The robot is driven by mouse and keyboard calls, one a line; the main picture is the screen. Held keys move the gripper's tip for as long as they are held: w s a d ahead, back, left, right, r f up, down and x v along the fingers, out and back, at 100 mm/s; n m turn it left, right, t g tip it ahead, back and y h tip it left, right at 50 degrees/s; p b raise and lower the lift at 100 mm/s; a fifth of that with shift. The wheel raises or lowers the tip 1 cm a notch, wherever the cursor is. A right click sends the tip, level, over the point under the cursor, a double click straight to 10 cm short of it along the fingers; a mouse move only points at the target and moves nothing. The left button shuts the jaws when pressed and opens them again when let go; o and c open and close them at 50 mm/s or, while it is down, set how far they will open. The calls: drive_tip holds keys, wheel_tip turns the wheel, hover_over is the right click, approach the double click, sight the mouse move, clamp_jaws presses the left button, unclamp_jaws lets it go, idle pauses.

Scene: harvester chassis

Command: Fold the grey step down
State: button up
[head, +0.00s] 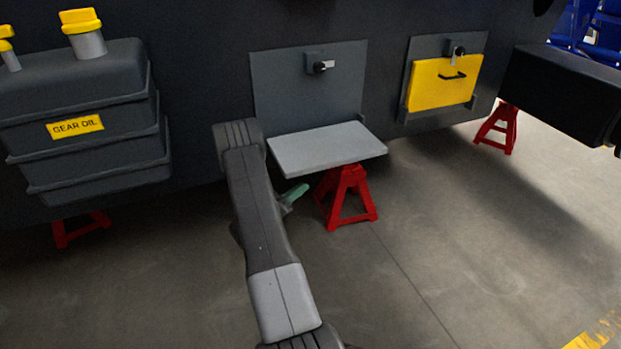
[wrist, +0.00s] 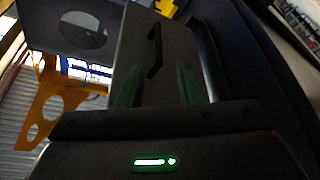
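The grey step (head: 325,150) is folded down and stands out about level from its grey back plate (head: 280,90). The step's dark underside (wrist: 128,65) with a black bar handle (wrist: 155,48) shows beyond the fingers. Contact with the step cannot be told.
A yellow step (head: 440,82) is folded up at the right under its own latch. A red stand (head: 347,195) is under the grey step, close to my gripper. A gear oil tank (head: 80,125) is at the left. The floor in front is clear.

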sight(326, 152)
drive_tip(key=shift+s+a+f, duration=0.15)
drive_tip(key=shift+s+a, duration=0.15)
drive_tip(key=shift+a, duration=0.1)
drive_tip(key=b+x, duration=0.3)
drive_tip(key=x, duration=1)
drive_tip(key=shift+w+d, duration=0.2)
drive_tip(key=shift+d, duration=0.25)
drive_tip(key=shift+r, duration=0.3)
